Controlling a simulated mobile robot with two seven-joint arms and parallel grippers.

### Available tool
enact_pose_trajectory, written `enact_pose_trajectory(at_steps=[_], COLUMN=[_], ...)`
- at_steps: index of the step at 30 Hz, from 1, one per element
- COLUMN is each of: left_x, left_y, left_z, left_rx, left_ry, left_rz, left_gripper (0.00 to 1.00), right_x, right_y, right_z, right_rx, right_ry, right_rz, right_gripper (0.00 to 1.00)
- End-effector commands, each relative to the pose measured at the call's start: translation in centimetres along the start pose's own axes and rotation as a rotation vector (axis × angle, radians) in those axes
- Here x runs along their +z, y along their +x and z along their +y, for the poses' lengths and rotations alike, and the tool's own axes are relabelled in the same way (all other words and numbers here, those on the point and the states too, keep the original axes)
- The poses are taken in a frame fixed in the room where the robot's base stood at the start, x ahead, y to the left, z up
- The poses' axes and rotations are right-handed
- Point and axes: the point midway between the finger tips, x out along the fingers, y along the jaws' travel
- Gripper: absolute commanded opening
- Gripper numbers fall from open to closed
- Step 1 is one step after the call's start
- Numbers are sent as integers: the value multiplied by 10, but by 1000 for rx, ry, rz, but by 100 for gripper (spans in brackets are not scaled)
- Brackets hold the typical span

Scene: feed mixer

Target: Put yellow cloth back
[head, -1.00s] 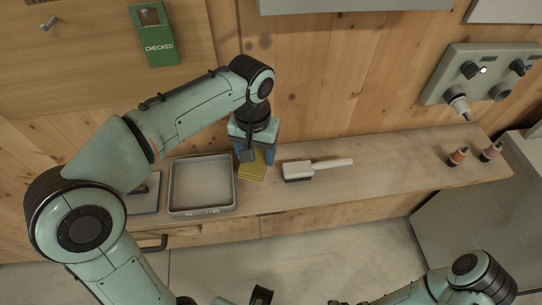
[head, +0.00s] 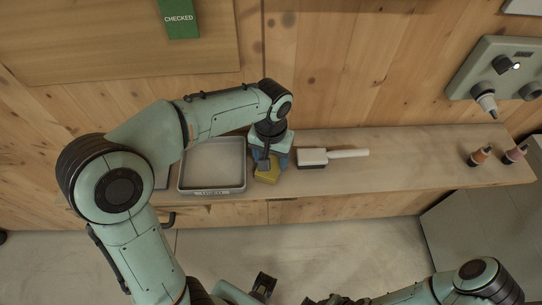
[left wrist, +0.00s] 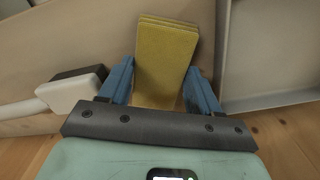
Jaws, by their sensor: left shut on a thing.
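The yellow cloth (head: 267,174) is a folded, layered pad over the wooden counter, between the grey tray and the white brush. My left gripper (head: 269,163) comes down from above and is shut on it. In the left wrist view the cloth (left wrist: 164,62) sits between the two blue fingers of the left gripper (left wrist: 160,80) and reaches out past them. I cannot tell whether the cloth touches the counter. My right gripper (head: 258,286) seems to show at the bottom of the head view, partly cut off, its jaws unclear.
The grey tray (head: 212,190) stands empty left of the cloth. The white-handled brush (head: 332,155) lies to the right. Two small bottles (head: 480,156) (head: 515,153) stand at the counter's right end, below a wall panel (head: 500,70). Counter between brush and bottles is free.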

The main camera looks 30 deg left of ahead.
Motion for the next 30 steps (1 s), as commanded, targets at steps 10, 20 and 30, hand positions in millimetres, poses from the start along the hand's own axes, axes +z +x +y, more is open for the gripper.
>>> enact_pose_trajectory(at_steps=[10, 20, 30], left_x=[0, -1, -1], left_y=[0, -36, -104], left_z=[0, 0, 0], left_rx=[0, 2, 1], left_ry=[0, 0, 0], left_rz=[-1, 4, 3], left_gripper=[88, 88, 88], right_x=[0, -2, -6], right_y=[0, -7, -22], right_z=[0, -3, -10], right_rx=[0, -1, -4], right_ry=[0, -1, -4], right_rz=[0, 4, 11], right_gripper=[35, 35, 35])
